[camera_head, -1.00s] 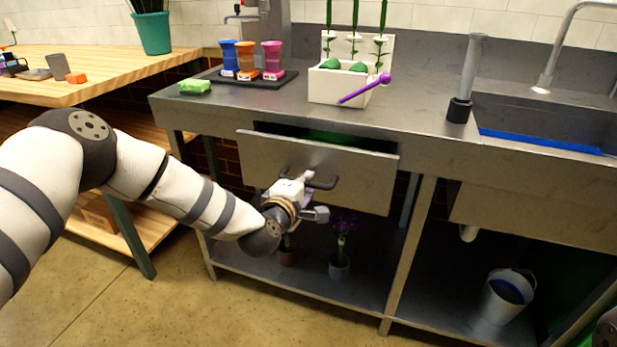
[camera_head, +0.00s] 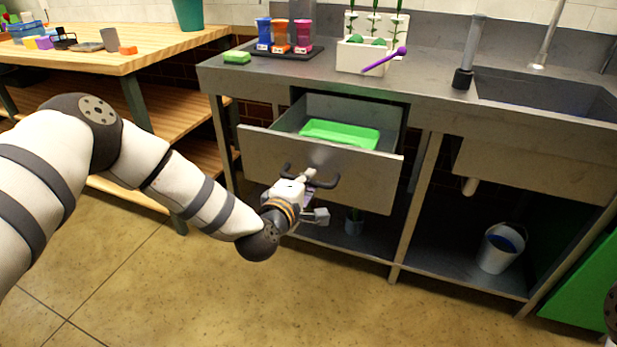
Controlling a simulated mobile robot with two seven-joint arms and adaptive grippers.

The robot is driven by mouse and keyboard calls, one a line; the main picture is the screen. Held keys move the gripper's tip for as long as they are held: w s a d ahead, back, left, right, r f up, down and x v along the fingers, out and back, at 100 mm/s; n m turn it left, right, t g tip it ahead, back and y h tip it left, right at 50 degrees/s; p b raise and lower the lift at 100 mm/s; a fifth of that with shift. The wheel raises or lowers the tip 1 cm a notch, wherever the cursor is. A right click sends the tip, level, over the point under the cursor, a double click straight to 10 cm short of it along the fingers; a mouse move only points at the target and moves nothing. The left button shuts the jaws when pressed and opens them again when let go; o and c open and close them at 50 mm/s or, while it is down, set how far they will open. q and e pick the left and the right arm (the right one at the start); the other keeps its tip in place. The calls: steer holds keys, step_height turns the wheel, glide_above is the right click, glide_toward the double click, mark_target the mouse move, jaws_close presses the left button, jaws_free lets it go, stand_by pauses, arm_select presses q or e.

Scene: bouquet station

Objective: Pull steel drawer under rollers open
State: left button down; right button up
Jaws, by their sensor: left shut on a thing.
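The steel drawer (camera_head: 365,192) stands well out from under the steel counter, and its inside shows. A bright green tray (camera_head: 342,133) lies in it. My left gripper (camera_head: 309,181) is at the front of the drawer, shut on its dark bar handle (camera_head: 329,181). The gripper's body hides part of the handle, and the fingertips are hard to make out. My right gripper is not in view.
On the counter (camera_head: 430,100) are a dark tray with blue, orange and pink items (camera_head: 281,35), a green sponge (camera_head: 237,57) and a white planter box (camera_head: 361,57) with a purple tool. A bucket (camera_head: 499,247) stands on the lower shelf. The floor in front is clear.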

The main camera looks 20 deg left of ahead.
arm_select(q)
steer(key=shift+s, duration=0.3)
steer(key=c, duration=1.6)
jaws_free()
steer(key=v, duration=1.2)
